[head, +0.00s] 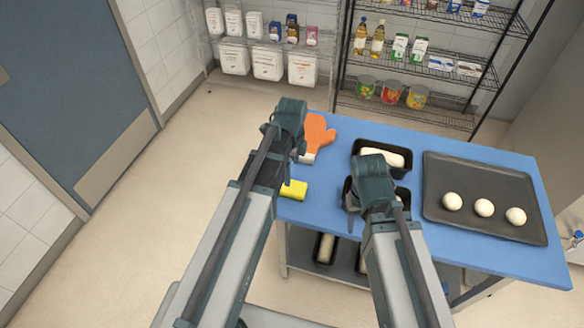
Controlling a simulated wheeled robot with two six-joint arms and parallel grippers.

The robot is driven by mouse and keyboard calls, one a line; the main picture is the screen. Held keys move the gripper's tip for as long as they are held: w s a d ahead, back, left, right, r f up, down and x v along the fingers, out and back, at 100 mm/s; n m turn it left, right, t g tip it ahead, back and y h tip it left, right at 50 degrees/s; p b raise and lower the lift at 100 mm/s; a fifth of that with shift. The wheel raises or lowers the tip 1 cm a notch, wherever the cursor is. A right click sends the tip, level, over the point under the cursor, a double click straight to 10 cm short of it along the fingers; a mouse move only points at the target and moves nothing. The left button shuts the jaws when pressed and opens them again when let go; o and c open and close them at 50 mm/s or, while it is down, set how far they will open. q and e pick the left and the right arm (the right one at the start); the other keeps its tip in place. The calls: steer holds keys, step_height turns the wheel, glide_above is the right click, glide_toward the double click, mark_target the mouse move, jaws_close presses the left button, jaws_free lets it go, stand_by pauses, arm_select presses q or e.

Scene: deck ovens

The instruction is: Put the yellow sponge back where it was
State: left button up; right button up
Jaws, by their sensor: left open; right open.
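The yellow sponge (294,190) lies on the blue table (330,212) near its front left edge. My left gripper (298,150) is above the table's left side, beyond the sponge and close to an orange oven mitt (318,134). It is open and holds nothing that I can see. My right gripper (352,215) is open over a dark loaf tin (346,184), which it partly hides. I cannot tell whether it touches the tin.
A second tin with pale dough (382,155) stands behind my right gripper. A dark tray (480,170) with three dough balls (484,208) covers the table's right side. More tins (325,249) sit on the lower shelf. Wire racks (420,62) stand behind. Floor at left is clear.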

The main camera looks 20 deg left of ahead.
arm_select(q)
steer(key=s+d+r+n+y+p, duration=0.1)
steer(key=s+d+r+n, duration=0.1)
steer(key=s+d+n, duration=0.8)
steer(key=s+n, duration=0.4)
steer(key=shift+s+d+r+n, duration=0.15)
steer(key=shift+d+r+n, duration=0.1)
steer(key=shift+r+n, duration=0.1)
arm_select(e)
step_height(320, 180, up, 2)
steer(key=shift+r, duration=0.25)
arm_select(q)
steer(key=shift+f, duration=0.4)
arm_select(e)
steer(key=shift+f, duration=0.4)
